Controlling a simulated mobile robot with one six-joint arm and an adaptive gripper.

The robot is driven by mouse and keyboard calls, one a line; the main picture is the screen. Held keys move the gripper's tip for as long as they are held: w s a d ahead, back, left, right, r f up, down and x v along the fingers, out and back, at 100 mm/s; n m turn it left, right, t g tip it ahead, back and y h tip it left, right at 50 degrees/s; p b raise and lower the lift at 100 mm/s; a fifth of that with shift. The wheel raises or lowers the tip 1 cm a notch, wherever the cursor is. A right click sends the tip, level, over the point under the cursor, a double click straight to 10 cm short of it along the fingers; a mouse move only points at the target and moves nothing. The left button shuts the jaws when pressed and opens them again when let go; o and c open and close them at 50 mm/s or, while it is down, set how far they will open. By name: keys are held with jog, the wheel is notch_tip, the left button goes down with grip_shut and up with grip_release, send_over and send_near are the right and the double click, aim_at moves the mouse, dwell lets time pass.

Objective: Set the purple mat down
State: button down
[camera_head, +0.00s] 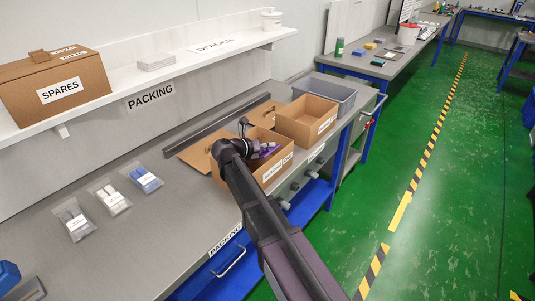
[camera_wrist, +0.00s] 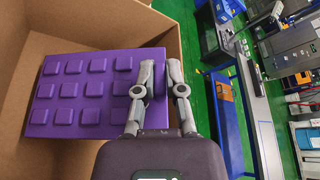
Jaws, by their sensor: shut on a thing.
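The purple mat (camera_wrist: 85,95) has rows of raised rounded squares on its face. In the wrist view my gripper (camera_wrist: 162,75) is shut on its right-hand edge, one finger on either side. The mat is at the opening of an open cardboard box (camera_wrist: 30,60); I cannot tell whether it touches the bottom. In the head view only a small purple part of the mat (camera_head: 265,152) shows past my gripper (camera_head: 255,143), over the labelled box (camera_head: 277,172) on the packing bench. My arm hides part of that box.
A second open cardboard box (camera_head: 306,121) and a grey bin (camera_head: 333,92) stand just behind. Several bagged items, one of them blue (camera_head: 143,179), lie on the bench (camera_head: 150,235) to the left. A shelf with a SPARES box (camera_head: 55,88) runs above. The green floor is clear at right.

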jog(key=shift+f+b, duration=0.7)
jog(key=shift+f, duration=0.3)
jog(key=shift+f, duration=0.2)
jog(key=c, duration=0.7)
grip_release()
jog(key=shift+r, duration=0.25)
jog(key=shift+s+a+r+p, duration=0.25)
jog(key=shift+s+a+p, duration=0.05)
jog(key=shift+s+a, duration=0.1)
jog(key=p+v, duration=0.3)
jog(key=v, duration=0.7)
jog(key=shift+s+a, duration=0.2)
jog(key=shift+a, duration=0.2)
